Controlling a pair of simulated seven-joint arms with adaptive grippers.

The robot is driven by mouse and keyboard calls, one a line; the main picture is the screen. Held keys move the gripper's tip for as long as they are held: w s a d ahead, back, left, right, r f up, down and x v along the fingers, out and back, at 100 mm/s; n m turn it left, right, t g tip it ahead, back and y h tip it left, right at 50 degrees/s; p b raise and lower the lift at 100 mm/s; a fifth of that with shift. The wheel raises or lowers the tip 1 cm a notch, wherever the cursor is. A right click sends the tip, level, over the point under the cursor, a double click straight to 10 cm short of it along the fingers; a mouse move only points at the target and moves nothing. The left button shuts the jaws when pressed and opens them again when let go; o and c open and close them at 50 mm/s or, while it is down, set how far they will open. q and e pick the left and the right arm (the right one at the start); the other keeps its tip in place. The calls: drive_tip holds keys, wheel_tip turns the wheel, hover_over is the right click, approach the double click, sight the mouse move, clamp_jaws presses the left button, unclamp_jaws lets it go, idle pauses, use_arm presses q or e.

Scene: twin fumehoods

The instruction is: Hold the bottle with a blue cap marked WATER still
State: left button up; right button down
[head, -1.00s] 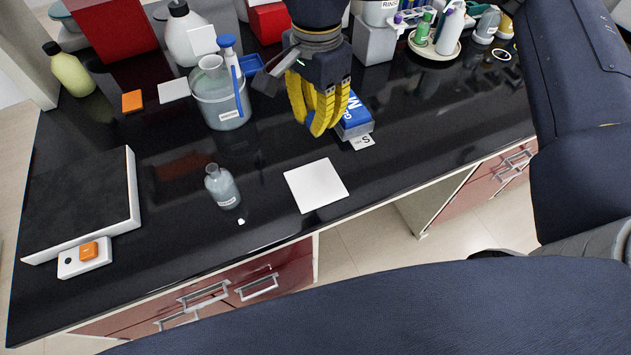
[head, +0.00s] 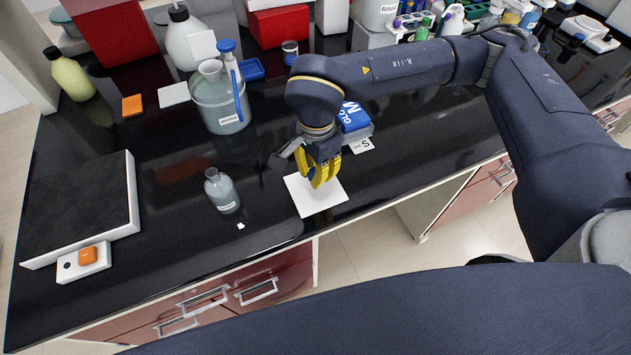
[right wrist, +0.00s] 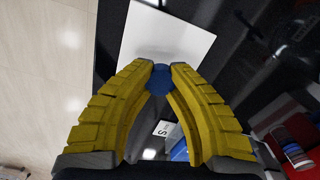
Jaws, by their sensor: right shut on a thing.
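My right gripper (head: 318,184) is over a white square pad (head: 301,195) near the bench's front edge. In the right wrist view its yellow fingers (right wrist: 160,76) are shut on a small round blue piece (right wrist: 160,82) that looks like a cap. No bottle body shows around or under it. A small clear bottle (head: 223,192) with a white label stands upright left of the pad. Its neck shows no cap, and its label is too small to read. My left gripper is not in view.
A large clear vessel (head: 218,108) holding a bottle and a blue-topped tool stands behind the small bottle. A blue glove box (head: 354,120) is behind the pad. A dark-topped white slab (head: 133,200) lies at left. Bare black bench lies between slab and small bottle.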

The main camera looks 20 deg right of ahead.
drive_tip(key=shift+f, duration=2.2)
drive_tip(key=shift+f, duration=0.15)
drive_tip(key=c, duration=1.4)
unclamp_jaws()
